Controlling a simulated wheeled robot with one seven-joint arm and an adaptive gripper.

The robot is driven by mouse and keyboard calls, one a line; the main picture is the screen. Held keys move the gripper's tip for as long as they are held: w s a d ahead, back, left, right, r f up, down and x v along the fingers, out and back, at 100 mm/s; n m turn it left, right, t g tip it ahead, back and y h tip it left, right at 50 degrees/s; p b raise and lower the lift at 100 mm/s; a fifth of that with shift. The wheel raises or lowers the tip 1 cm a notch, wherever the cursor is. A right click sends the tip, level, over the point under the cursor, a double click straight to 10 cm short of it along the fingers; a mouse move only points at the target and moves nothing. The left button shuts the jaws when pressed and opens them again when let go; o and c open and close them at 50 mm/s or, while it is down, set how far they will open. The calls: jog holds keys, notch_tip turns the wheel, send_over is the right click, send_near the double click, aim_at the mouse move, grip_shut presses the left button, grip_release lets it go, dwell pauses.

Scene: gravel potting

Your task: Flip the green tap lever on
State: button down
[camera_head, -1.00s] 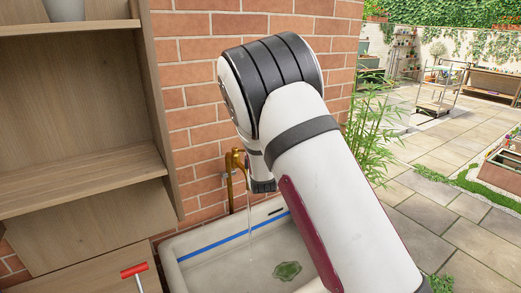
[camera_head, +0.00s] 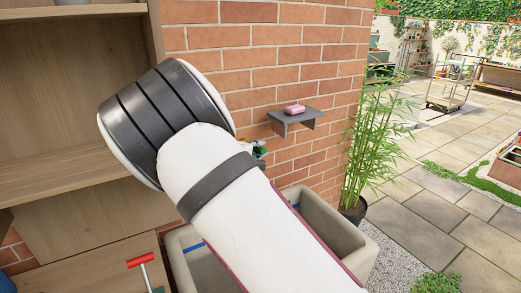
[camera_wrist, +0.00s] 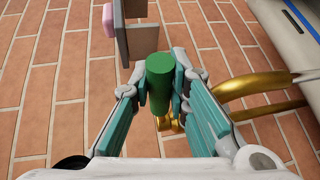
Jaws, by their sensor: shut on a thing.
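The green tap lever (camera_wrist: 159,82) is a green cylinder in the middle of the wrist view. My gripper (camera_wrist: 160,98) is shut on it, with a teal-padded finger on each side. The brass tap (camera_wrist: 250,85) shows right of the lever, its spout curving toward the sink, with more brass below the lever. In the head view my gripper (camera_head: 258,149) is mostly hidden behind my arm, close to the brick wall. The tap body is hidden there. I cannot see whether water runs now.
A stone sink (camera_head: 326,226) stands below, partly behind my arm. A grey wall shelf (camera_head: 296,119) carrying pink soap (camera_head: 294,109) is just right of my gripper. A wooden cabinet (camera_head: 60,125) is at the left. A bamboo plant (camera_head: 378,140) stands right of the sink.

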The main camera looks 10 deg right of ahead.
jog(key=shift+a, duration=0.15)
dwell(0.5)
jog(key=c, duration=1.5)
grip_release()
jog(key=v, duration=1.2)
jog(key=shift+w+a, duration=0.1)
jog(key=shift+a, duration=0.05)
